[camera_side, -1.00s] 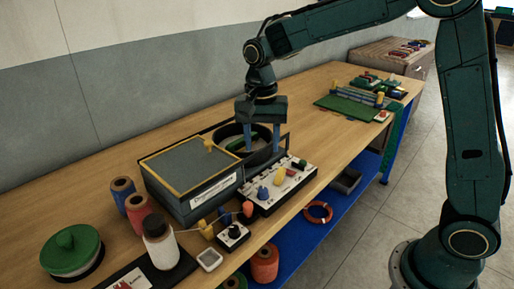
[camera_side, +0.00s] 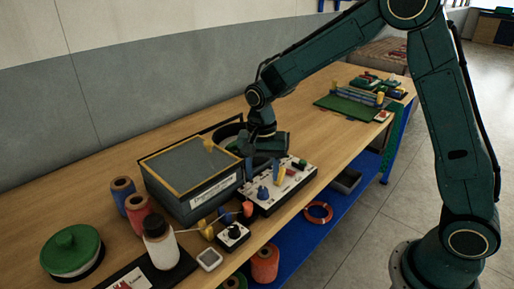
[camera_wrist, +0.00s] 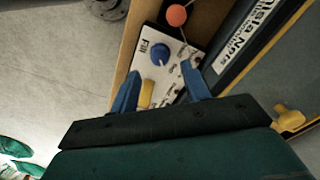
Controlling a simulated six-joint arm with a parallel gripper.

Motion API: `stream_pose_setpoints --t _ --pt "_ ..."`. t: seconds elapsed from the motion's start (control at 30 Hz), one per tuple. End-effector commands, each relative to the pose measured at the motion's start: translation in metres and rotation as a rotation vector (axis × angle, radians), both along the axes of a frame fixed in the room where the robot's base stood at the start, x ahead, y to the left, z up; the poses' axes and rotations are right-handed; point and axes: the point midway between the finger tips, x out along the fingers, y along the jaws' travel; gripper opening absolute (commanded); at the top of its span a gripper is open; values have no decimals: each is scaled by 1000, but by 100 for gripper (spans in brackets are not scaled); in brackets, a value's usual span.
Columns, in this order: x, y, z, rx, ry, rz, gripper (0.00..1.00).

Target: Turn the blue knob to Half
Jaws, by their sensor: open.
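The blue knob (camera_side: 263,192) stands on a white control panel (camera_side: 277,198) at the bench's front edge. In the wrist view the blue knob (camera_wrist: 159,53) is beside printed lettering that looks like "Full"; its pointer and the Half mark are not clear. My gripper (camera_side: 262,172) is open and tilted low over the panel, just behind the knob. In the wrist view my gripper's blue fingers (camera_wrist: 160,70) are spread, with the knob beyond and between their tips, seemingly apart from them. A yellow handle (camera_wrist: 146,94) lies nearer, between the fingers.
A grey box with a yellow-framed lid (camera_side: 190,205) stands close left of the panel. An orange-red ball (camera_side: 248,209) and a small black dial box (camera_side: 233,236) are in front left. A green knob (camera_side: 302,163) is on the panel's right.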

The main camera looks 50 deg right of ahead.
Motion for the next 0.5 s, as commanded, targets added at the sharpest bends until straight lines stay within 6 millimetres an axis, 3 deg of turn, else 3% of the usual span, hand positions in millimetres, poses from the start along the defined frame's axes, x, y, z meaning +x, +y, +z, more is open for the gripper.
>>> stream_pose_setpoints --t 0.2,0.5 --pt "-1 -1 -31 0 2 0 47" --pt "-1 -1 -50 1 1 0 47"
